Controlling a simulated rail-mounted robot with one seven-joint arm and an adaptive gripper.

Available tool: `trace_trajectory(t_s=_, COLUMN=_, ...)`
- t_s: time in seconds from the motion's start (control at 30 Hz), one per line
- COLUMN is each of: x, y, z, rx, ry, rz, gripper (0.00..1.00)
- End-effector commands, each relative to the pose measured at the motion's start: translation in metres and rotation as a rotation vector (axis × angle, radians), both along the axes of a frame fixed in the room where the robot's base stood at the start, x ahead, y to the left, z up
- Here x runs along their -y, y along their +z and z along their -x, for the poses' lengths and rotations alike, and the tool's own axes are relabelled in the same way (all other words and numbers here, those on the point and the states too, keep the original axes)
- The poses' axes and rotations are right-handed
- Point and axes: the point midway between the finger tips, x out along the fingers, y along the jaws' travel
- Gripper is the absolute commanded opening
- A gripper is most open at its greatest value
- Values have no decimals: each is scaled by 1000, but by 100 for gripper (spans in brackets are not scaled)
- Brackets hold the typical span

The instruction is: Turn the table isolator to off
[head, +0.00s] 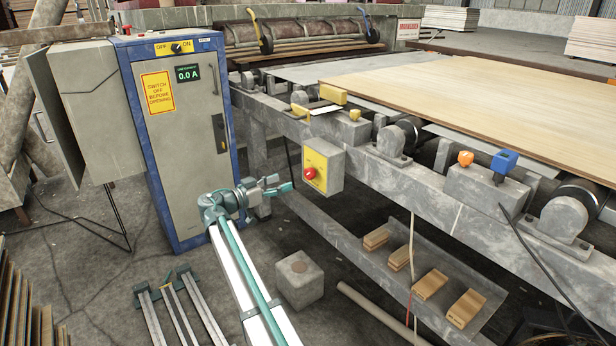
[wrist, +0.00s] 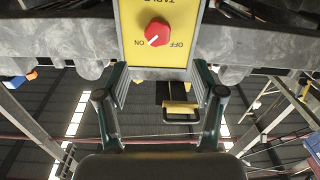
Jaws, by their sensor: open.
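The table isolator is a red round knob (head: 311,174) on a yellow plate (head: 322,163), on the front of a grey box on the table's frame. The wrist view shows the knob (wrist: 158,32) upside down. Its white mark lies at the lower left, toward the ON label; the OFF label is to the right. My gripper (head: 280,184) is just left of the box in the head view, apart from the knob. In the wrist view, my gripper (wrist: 160,72) is open and empty, its fingers either side of the plate's lower edge in the picture.
A blue-edged cabinet (head: 185,140) with its own OFF/ON switch (head: 178,47) and a 0.0 A display stands left. A blue control (head: 504,161) and an orange one (head: 465,158) sit on the frame at right. A concrete block (head: 299,281) is on the floor below.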

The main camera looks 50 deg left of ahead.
Motion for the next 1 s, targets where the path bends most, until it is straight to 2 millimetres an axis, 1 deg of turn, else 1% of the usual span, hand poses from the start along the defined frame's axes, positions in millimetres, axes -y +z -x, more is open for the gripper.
trace_trajectory(t_s=0.1, x=3, y=1, z=-1, rx=12, ry=-6, rz=-76, gripper=68)
trace_trajectory(t_s=0.27, x=4, y=-1, z=-10, rx=12, ry=-7, rz=-100, gripper=68)
trace_trajectory(t_s=0.37, x=5, y=-2, z=-22, rx=11, ry=-8, rz=-99, gripper=68)
trace_trajectory(t_s=0.7, x=9, y=-3, z=-80, rx=9, ry=-8, rz=-98, gripper=68)
trace_trajectory(t_s=0.9, x=11, y=-2, z=-102, rx=9, ry=-7, rz=-98, gripper=68)
trace_trajectory(t_s=1.0, x=11, y=-1, z=-106, rx=9, ry=-6, rz=-98, gripper=68)
